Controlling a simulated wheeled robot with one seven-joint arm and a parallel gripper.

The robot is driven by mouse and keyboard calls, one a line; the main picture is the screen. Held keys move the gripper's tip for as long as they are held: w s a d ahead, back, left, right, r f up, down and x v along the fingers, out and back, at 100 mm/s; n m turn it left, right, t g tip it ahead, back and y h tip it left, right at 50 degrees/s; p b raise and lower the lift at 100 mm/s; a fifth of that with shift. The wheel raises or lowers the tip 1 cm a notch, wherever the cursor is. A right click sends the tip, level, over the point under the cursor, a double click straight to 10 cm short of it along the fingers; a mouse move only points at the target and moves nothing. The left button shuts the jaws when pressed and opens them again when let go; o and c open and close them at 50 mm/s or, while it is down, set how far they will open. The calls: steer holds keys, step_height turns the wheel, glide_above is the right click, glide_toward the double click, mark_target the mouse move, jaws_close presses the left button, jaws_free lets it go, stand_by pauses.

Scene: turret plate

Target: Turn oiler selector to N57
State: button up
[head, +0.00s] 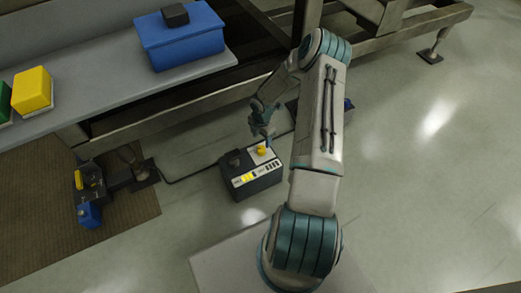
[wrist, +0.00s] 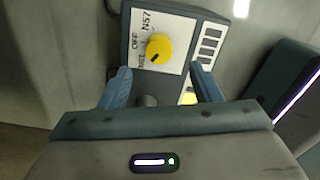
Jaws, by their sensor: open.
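The oiler selector is a yellow knob (wrist: 158,48) on a white label plate (wrist: 178,29) of a dark grey box (head: 256,187). The plate reads N57 and OFF, with a third label lower down that is only partly legible. The knob's dark mark is at its lower left, on the side of that third label and away from N57. My gripper (wrist: 162,84) is open, its two blue fingers apart below the knob in the wrist view, not touching it. In the head view my gripper (head: 265,134) is just above the knob (head: 262,150).
A blue toolbox (head: 182,38) and a yellow box (head: 33,89) stand on the grey bench (head: 95,72). A yellow-and-blue device (head: 89,190) lies left. Floor is clear at right.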

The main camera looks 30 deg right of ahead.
mark_target(261, 149)
step_height(261, 149, down, 8)
steer(key=shift+r+b, duration=0.1)
steer(key=shift+b, duration=1.15)
steer(key=c, duration=1)
